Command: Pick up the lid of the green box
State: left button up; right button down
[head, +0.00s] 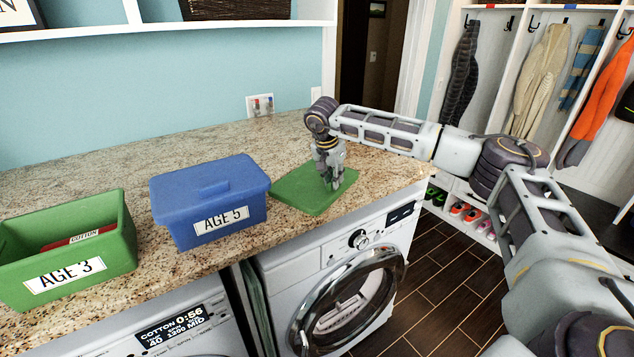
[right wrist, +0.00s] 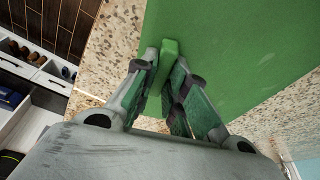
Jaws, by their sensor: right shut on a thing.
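The green lid (head: 296,193) lies flat on the granite counter, right of the blue box. It fills much of the right wrist view (right wrist: 240,50), where its raised green handle (right wrist: 168,50) shows between my fingers. My right gripper (head: 333,184) points down over the lid and is shut on its handle; it also shows in the right wrist view (right wrist: 168,85). The lid appears to rest on the counter. My left gripper is not in view.
A blue box (head: 212,195) labelled AGE 5 stands with its lid on between the green box and the green lid. The counter (head: 130,160) is clear behind the boxes. Below its front edge are two machines, one with a round glass door (head: 345,300).

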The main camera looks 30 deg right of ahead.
dwell(0.3)
notch_tip(320, 180, up, 10)
jog(key=b, duration=0.1)
dwell(0.6)
dwell(0.6)
